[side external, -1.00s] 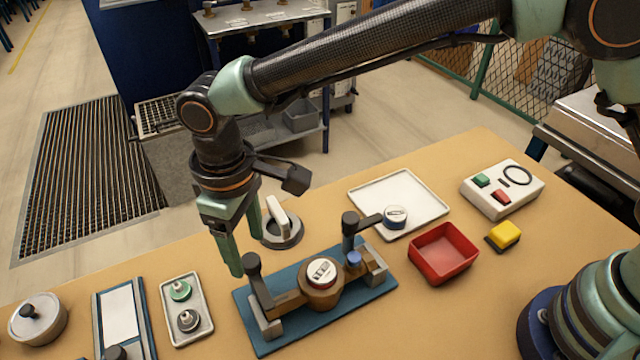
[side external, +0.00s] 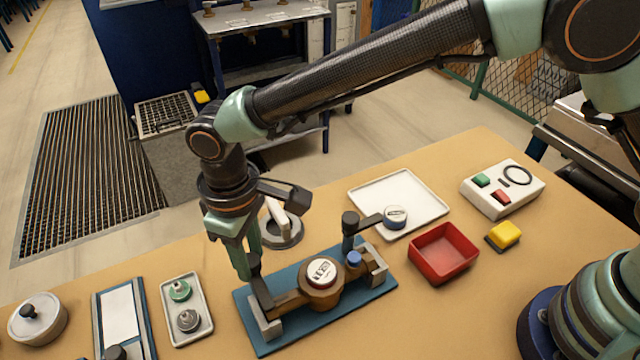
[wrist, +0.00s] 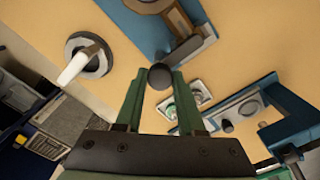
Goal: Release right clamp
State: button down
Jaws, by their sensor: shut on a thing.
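A test fixture with a blue baseplate (side external: 345,320) lies on the bench and holds a round meter (side external: 322,272) with a brown body and white face. A dark clamp lever (side external: 262,297) stands at its left end in the side view. My gripper (side external: 250,272) points down and is shut on the top of this lever. In the wrist view the lever's round black knob (wrist: 160,76) sits between the green fingertips. A second dark upright lever (side external: 349,226) stands at the fixture's other end, apart from my gripper, with a blue knob (side external: 353,258) beside it.
A grey round base with a white handle (side external: 280,222) stands close behind my gripper. A tray with green and grey parts (side external: 206,325) lies to the left. A red bin (side external: 444,254), a white tray (side external: 425,188) and a button box (side external: 503,188) stand to the right.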

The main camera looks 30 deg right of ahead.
jog(key=shift+m, duration=0.3)
jog(key=m, duration=0.3)
jog(key=shift+m, duration=0.3)
jog(key=m, duration=0.4)
jog(key=shift+r+m, duration=0.1)
jog(key=shift+m, duration=0.2)
jog(key=m, duration=0.9)
jog(key=c, duration=0.5)
grip_release()
